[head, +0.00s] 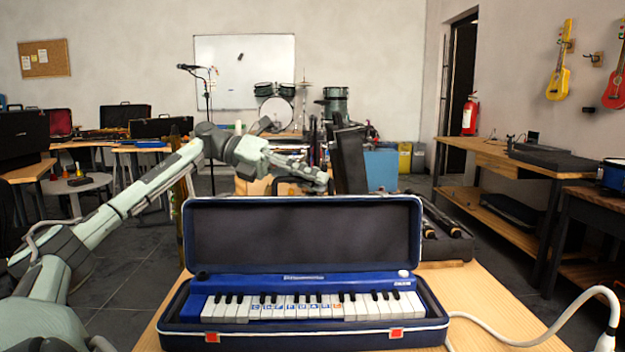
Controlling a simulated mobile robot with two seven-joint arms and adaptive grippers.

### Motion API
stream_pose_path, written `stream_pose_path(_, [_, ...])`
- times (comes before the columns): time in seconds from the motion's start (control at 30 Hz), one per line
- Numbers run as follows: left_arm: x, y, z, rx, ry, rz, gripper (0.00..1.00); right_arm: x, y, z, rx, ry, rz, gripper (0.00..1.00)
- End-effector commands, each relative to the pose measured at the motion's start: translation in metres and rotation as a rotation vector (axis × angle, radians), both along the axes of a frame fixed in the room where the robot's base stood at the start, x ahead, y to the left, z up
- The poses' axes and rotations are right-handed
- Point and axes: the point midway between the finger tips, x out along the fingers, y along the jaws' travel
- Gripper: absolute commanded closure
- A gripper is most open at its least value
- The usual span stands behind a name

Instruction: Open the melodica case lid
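The melodica case (432,330) is dark blue with white piping and sits on the light wooden table in front of me. Its lid (303,235) stands open, roughly upright, with the dark lining facing me. The blue melodica (303,284) lies in the base with its keys towards me. Two orange-red latches show on the front. My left gripper (300,184) is above and behind the lid's top edge; its dark fingers are partly hidden, so contact and finger opening are unclear.
A white cable (540,338) curves from the case's right side across the wooden table (490,300). Dark cases with black stick-like items (440,215) stand behind the lid to the right. The table right of the case is mostly bare.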

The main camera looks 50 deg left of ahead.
Motion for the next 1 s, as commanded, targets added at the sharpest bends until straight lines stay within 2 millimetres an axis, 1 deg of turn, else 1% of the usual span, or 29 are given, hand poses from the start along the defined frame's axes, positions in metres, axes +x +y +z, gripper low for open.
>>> stream_pose_path(0.17, [-0.001, 0.002, 0.001, 0.0, -0.001, 0.0, 0.8, 0.0, 0.0, 0.0, 0.002, -0.002, -0.003, 0.6])
stream_pose_path(0.27, [-0.005, 0.01, 0.004, 0.0, -0.002, 0.002, 0.8, 0.0, 0.0, 0.001, 0.002, -0.002, -0.002, 0.6])
stream_pose_path(0.37, [-0.015, 0.024, 0.009, -0.001, -0.001, 0.003, 0.8, 0.0, 0.0, 0.001, 0.001, -0.001, -0.002, 0.6])
stream_pose_path(0.6, [-0.042, 0.066, 0.025, 0.0, -0.002, 0.005, 0.8, 0.0, 0.0, 0.001, 0.001, -0.001, -0.002, 0.6])
stream_pose_path(0.7, [-0.051, 0.08, 0.03, 0.001, 0.0, 0.004, 0.8, 0.0, 0.0, 0.001, 0.001, -0.001, -0.002, 0.6])
stream_pose_path(0.8, [-0.058, 0.089, 0.033, 0.0, 0.001, 0.002, 0.8, 0.0, 0.0, 0.001, 0.0, -0.001, -0.001, 0.6])
stream_pose_path(1.0, [-0.063, 0.096, 0.035, 0.001, 0.0, 0.001, 0.8, 0.0, 0.0, 0.001, 0.0, -0.001, -0.001, 0.6])
